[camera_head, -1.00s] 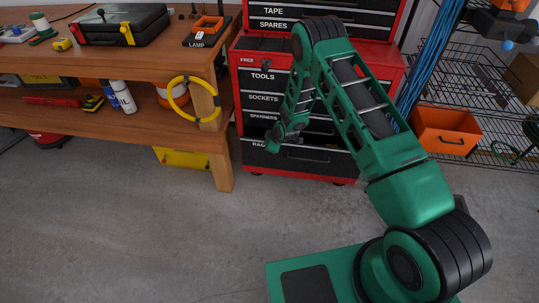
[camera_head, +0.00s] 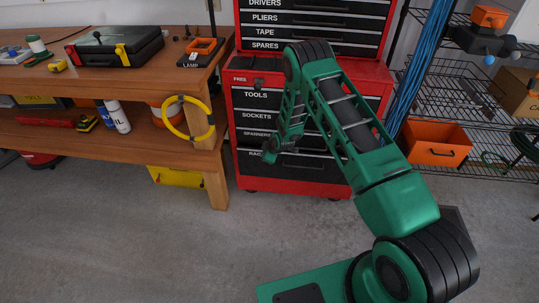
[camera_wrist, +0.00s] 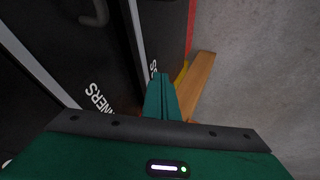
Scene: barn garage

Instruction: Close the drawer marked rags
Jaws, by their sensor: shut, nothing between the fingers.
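The red tool cabinet (camera_head: 377,95) stands behind my arm, with black labelled drawers. The rags drawer (camera_head: 318,170) is the lowest one. Its front looks flush, or nearly flush, with the drawers above; a small gap cannot be ruled out. Its label is partly covered by my gripper (camera_head: 268,154), which is at the left part of the drawer front. In the wrist view my gripper (camera_wrist: 160,88) is shut and empty, its fingers close to the rags drawer front (camera_wrist: 165,30). Whether they touch it I cannot tell. The spanners drawer (camera_wrist: 75,60) is beside it in that view.
A wooden workbench (camera_head: 217,178) stands left of the cabinet, with a yellow hoop (camera_head: 170,121) on its near corner. A wire shelf (camera_head: 452,85) with an orange bin (camera_head: 437,143) is at the right. The concrete floor (camera_head: 130,235) in front is clear.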

